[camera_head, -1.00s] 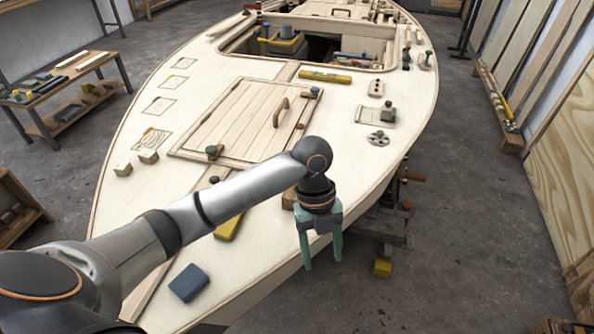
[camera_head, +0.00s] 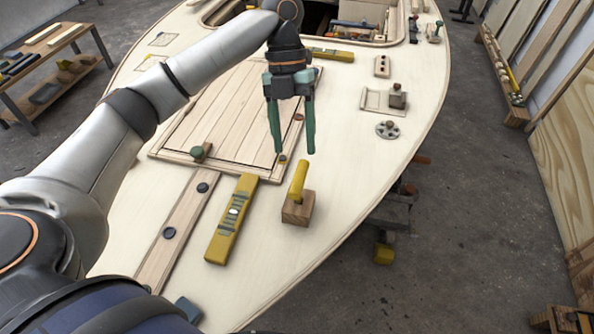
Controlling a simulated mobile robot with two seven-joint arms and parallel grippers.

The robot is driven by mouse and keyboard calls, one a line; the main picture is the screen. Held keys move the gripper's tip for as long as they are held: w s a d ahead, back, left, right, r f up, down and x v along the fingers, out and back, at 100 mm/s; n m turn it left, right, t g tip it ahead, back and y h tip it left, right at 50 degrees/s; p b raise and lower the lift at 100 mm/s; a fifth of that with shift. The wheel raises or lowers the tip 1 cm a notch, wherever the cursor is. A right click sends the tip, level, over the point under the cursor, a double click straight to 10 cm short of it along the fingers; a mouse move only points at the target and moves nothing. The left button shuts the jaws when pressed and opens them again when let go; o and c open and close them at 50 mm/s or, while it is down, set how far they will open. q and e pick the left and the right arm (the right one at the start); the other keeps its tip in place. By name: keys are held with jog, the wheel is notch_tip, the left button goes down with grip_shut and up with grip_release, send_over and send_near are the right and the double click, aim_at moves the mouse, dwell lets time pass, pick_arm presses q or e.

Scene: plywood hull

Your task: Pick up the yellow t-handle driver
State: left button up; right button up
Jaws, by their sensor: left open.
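The yellow t-handle driver (camera_head: 298,181) stands tilted at a small wooden block (camera_head: 297,211) on the pale deck. Only its yellow handle shows clearly; any shaft is hidden. My left gripper (camera_head: 295,153) has green fingers pointing down, open with nothing between them. Its fingertips appear just behind and above the driver's upper end in the picture, and I cannot tell the exact gap. My right gripper is not in view.
A yellow level (camera_head: 232,220) lies left of the block, beside a wooden strip (camera_head: 178,228) with dark knobs. A planked hatch (camera_head: 222,120) lies behind. A round metal plate (camera_head: 387,130) sits right. The deck's right edge curves close by.

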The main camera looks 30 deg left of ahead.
aim_at(297, 177)
pick_arm(q)
jog(key=x, duration=0.6)
jog(key=shift+s+b, duration=0.1)
jog(key=shift+b, duration=0.25)
jog(key=shift+x, duration=3)
jog(key=shift+d, duration=0.1)
grip_shut()
